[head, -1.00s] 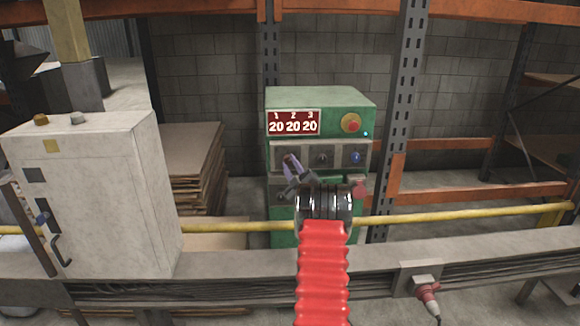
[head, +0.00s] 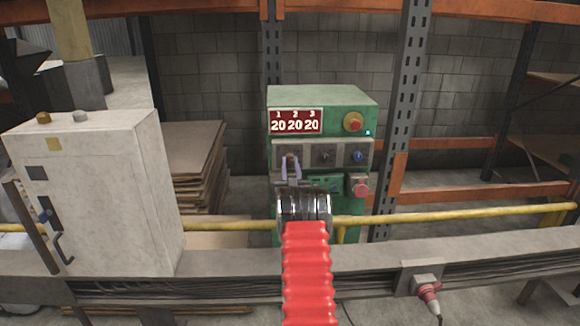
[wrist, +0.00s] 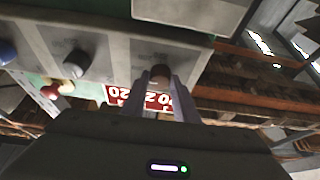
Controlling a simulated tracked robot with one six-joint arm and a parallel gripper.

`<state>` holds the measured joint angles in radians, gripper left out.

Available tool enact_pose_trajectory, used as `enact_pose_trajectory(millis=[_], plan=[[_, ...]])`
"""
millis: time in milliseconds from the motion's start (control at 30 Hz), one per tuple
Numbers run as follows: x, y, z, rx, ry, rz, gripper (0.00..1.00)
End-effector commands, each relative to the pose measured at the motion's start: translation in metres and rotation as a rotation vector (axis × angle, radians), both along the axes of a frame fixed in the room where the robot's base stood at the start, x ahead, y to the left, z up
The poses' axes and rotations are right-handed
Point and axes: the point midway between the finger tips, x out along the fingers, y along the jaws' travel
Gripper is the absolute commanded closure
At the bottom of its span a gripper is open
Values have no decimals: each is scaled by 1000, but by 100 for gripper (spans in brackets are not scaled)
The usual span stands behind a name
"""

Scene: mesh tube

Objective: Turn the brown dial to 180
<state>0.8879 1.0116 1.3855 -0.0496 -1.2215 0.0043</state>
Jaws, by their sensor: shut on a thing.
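The green control box (head: 320,98) stands behind the yellow rail. Its red display (head: 296,121) reads 20 under each of 1, 2 and 3. On the grey panel below, the brown dial (head: 291,158) is leftmost; in the wrist view the brown dial (wrist: 160,73) sits between my fingertips. My gripper (head: 291,166) is at the panel, its pale purple fingers closed on the dial's sides. It also shows in the wrist view (wrist: 160,82). The dial's pointer and scale are too small or hidden to read.
A black dial (head: 325,157) and a blue dial (head: 358,156) sit to the right on the same panel. A red button (head: 353,122) is above and a red knob (head: 360,186) below. The yellow rail (head: 440,216) and a grey beam cross in front.

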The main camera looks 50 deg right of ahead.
Motion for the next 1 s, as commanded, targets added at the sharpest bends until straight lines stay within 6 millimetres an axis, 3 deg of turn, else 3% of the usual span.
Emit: enact_pose_trajectory(millis=[500, 533, 800, 1000], plan=[[-2, -1, -7, 32, -15, -4, 96], [-2, -1, -7, 32, -15, -4, 73], [-1, -1, -3, 25, -18, -3, 55], [0, 0, -2, 22, -20, -1, 55]])
